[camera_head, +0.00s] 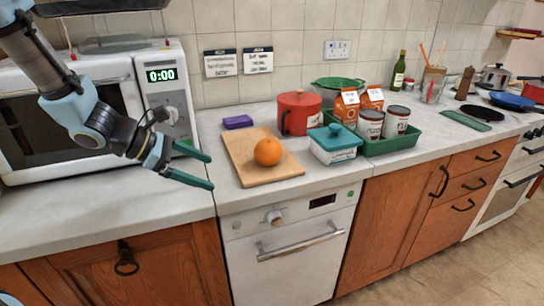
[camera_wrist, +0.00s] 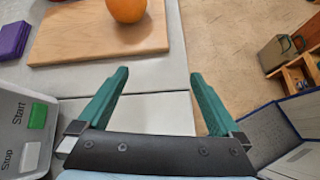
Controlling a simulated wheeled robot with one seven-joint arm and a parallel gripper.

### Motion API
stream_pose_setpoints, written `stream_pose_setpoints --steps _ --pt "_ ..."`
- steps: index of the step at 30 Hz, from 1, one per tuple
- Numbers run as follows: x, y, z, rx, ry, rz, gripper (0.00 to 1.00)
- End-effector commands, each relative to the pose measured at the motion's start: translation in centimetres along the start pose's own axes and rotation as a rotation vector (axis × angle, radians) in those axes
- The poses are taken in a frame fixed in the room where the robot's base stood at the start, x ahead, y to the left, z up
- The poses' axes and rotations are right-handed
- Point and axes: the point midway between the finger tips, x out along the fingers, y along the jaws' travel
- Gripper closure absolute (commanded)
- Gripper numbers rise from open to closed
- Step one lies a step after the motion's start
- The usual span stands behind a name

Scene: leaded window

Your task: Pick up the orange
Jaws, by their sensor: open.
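The orange (camera_head: 268,152) sits on a light wooden cutting board (camera_head: 241,161) on the counter, in front of a red pot. In the wrist view the orange (camera_wrist: 127,9) is cut off by the top edge, on the far part of the board (camera_wrist: 85,42). My gripper (camera_head: 211,172) is open and empty, with green fingers, to the left of the orange and apart from it. In the wrist view the fingers of my gripper (camera_wrist: 158,75) point toward the board's near edge, with nothing between them but counter edge and floor.
A microwave (camera_head: 165,95) stands left, close to my gripper. A purple block (camera_head: 238,122) lies behind the board. A red pot (camera_head: 299,113), a teal-lidded tub (camera_head: 334,144) and a green tray (camera_head: 392,143) with cartons and cans stand to the right. The counter front is clear.

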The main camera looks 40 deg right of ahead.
Motion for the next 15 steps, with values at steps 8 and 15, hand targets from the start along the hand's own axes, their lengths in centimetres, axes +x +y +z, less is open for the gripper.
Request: stream_pose_setpoints --steps 8,15 --pt "4.7 4.4 4.0 -0.304 -0.240 0.097 0.00" --pt "6.6 5.4 5.2 -0.358 -0.282 0.111 0.00"
